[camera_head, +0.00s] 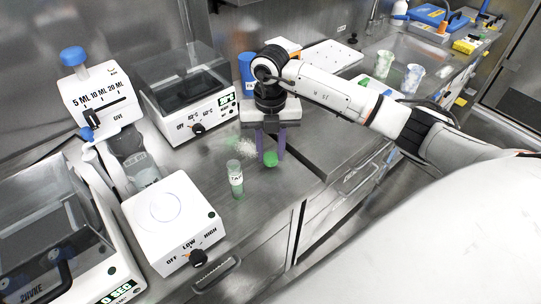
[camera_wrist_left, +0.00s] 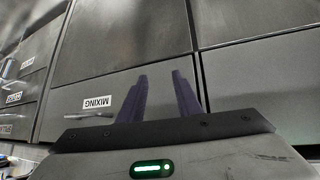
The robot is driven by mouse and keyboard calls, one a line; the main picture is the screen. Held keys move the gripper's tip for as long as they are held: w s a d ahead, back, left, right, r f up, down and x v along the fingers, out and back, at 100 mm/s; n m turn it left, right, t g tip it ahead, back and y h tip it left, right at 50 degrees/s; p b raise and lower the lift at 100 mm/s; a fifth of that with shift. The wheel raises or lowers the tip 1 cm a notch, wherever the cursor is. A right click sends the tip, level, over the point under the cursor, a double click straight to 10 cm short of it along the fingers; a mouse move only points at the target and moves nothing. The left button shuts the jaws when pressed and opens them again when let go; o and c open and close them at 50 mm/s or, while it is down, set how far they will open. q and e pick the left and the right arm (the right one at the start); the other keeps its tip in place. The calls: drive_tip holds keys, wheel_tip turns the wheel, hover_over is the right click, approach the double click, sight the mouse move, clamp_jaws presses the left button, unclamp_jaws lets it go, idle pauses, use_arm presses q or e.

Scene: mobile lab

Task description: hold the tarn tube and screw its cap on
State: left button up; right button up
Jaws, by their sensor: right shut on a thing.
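The tarn tube (camera_head: 236,180) is a clear tube with a white label that I read only in part. It stands upright and open-topped on the steel counter, with green in its lower part. My right gripper (camera_head: 270,152) points down just right of the tube, apart from it. Its purple fingers are shut on a round green cap (camera_head: 271,159). My left gripper (camera_wrist_left: 163,98) shows only in the left wrist view, with its two dark fingers apart and nothing between them. It faces grey cabinet fronts, away from the tube.
A white hotplate (camera_head: 165,215) stands left of the tube, with a bottle dispenser (camera_head: 95,95) behind it. A lidded heater (camera_head: 190,100) and a blue container (camera_head: 246,68) are at the back. The counter's front edge is close.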

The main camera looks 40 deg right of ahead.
sight(269, 158)
wheel_tip(269, 158, up, 8)
drive_tip(key=shift+r, duration=0.25)
drive_tip(key=s+a+r+m, duration=0.1)
drive_tip(key=s+a+m, duration=0.4)
drive_tip(key=m, duration=1)
drive_tip(key=s+a+m, duration=0.5)
drive_tip(key=s+m, duration=0.2)
drive_tip(key=m, duration=0.7)
drive_tip(key=shift+r+m, duration=0.4)
drive_tip(key=shift+a, duration=0.2)
